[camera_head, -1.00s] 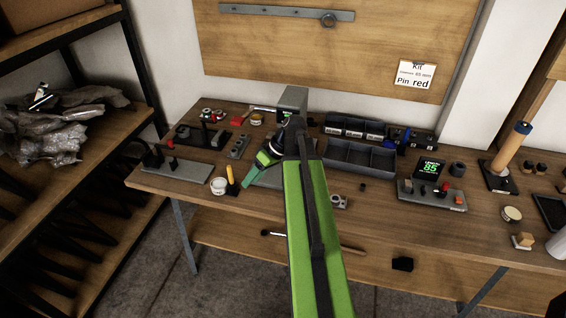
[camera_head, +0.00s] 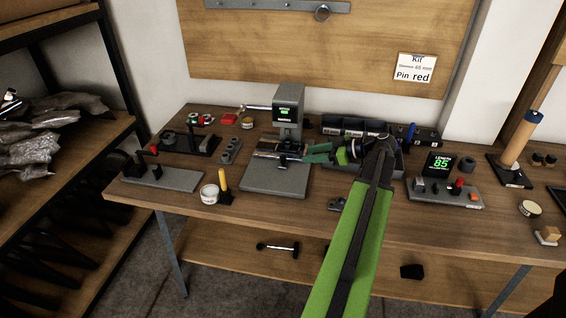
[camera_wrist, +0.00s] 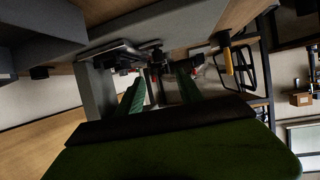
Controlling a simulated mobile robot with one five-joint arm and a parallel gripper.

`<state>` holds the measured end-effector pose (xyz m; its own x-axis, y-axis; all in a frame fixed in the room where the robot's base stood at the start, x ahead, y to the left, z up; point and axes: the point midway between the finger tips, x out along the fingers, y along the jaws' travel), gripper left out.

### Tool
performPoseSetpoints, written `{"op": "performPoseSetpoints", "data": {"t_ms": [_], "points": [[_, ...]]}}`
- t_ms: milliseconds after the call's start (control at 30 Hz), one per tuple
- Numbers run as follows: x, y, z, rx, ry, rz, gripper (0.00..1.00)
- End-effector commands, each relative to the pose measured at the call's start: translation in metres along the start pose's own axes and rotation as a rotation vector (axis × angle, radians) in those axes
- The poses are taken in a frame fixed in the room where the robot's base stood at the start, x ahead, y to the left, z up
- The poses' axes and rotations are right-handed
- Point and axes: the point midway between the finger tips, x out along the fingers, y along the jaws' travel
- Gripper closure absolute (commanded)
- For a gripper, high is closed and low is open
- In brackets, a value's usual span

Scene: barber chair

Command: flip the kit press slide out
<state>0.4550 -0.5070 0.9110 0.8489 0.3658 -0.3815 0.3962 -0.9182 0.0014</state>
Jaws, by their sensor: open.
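The kit press (camera_head: 288,107) is a grey upright block with a small green display, standing on a grey base plate (camera_head: 272,181) at the middle of the bench. Its slide (camera_head: 266,149) appears as a dark, flat part low at the column's front, with a small black knob near it; its exact position is hard to tell. My gripper (camera_head: 309,153) is open at the press's right side, with green fingers pointing left toward the slide. In the wrist view my gripper (camera_wrist: 158,82) has its fingers apart, with dark press parts beyond and between them. I cannot tell whether they touch.
A dark compartment tray (camera_head: 390,162) stands behind my arm. A grey gauge with a green 85 display (camera_head: 437,166) is to the right. A white jar (camera_head: 209,193) and a yellow-handled tool (camera_head: 223,183) stand left of the press base. A black fixture (camera_head: 190,140) is farther left.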

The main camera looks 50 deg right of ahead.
Motion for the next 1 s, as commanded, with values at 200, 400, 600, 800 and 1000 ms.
{"op": "performPoseSetpoints", "data": {"t_ms": [200, 400, 600, 800, 1000], "points": [[0.057, 0.001, 0.006, 0.001, 0.000, 0.000, 0.57], [0.097, 0.002, 0.005, 0.002, -0.001, 0.003, 0.57], [0.115, 0.002, 0.003, 0.004, -0.001, 0.005, 0.57], [0.116, 0.002, 0.002, 0.004, -0.001, 0.005, 0.57], [0.115, 0.002, 0.002, 0.004, -0.001, 0.006, 0.72]]}}
